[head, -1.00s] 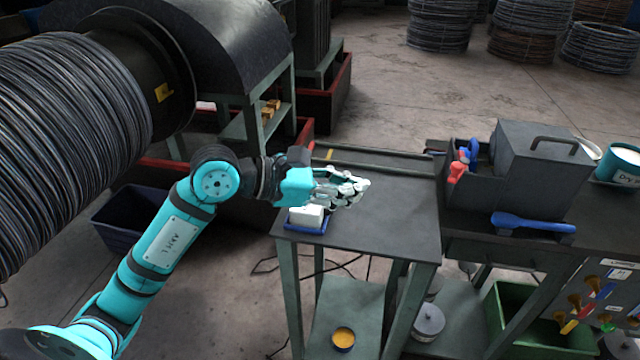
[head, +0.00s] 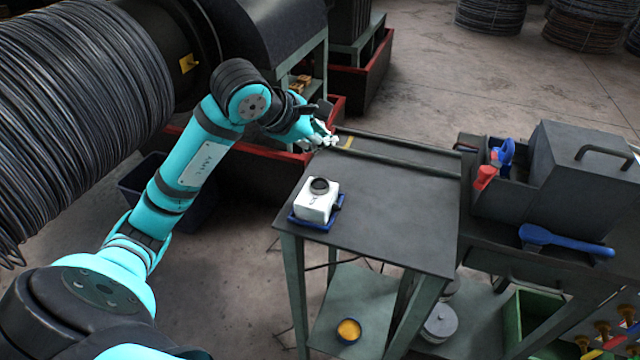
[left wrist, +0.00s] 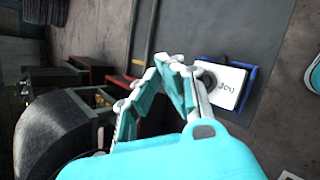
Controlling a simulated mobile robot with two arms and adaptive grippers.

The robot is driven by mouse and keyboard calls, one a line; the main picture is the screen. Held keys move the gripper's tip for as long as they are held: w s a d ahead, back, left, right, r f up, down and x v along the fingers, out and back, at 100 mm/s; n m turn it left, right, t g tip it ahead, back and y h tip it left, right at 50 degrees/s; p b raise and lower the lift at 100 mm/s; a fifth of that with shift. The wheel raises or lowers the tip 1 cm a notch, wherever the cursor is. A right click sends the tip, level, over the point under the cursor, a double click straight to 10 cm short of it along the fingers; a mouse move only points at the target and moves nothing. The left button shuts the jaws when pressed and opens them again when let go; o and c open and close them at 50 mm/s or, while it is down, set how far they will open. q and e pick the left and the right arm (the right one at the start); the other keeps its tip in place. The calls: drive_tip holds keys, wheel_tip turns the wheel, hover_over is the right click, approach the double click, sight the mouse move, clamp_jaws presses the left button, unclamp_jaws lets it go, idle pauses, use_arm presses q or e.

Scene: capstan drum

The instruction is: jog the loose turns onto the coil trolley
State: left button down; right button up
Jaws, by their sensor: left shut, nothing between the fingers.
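The capstan drum wound with dark wire (head: 75,110) fills the upper left; loose turns (head: 14,238) hang at its lower left edge. A white box with a round black knob (head: 317,201) sits in a blue tray (head: 308,223) on the near left part of a dark table. The left wrist view shows this white box (left wrist: 226,88) too, with lettering that seems to read "JOG". My left gripper (head: 328,140) is shut and empty, behind the box near the table's far left corner. Its fingertips meet in the left wrist view (left wrist: 168,62). My right gripper is not visible. I cannot identify the coil trolley.
The table top (head: 400,215) is mostly clear. At right stand a dark box with a handle (head: 590,165), a blue scoop-like tool (head: 565,241) and red and blue items (head: 490,172). A yellow-filled tin (head: 349,330) is on the lower shelf. Wire coils (head: 500,15) stand behind.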

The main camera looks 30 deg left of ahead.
use_arm(q)
drive_tip(key=f, duration=0.1)
drive_tip(key=b, duration=0.6)
hover_over(322, 187)
wheel_tip(322, 187, down, 7)
drive_tip(key=shift+f, duration=0.45)
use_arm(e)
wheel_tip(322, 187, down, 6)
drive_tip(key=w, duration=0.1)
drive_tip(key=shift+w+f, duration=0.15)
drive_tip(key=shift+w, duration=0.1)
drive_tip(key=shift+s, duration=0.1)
use_arm(q)
drive_tip(key=shift+f+b, duration=0.35)
drive_tip(key=shift+b, duration=0.35)
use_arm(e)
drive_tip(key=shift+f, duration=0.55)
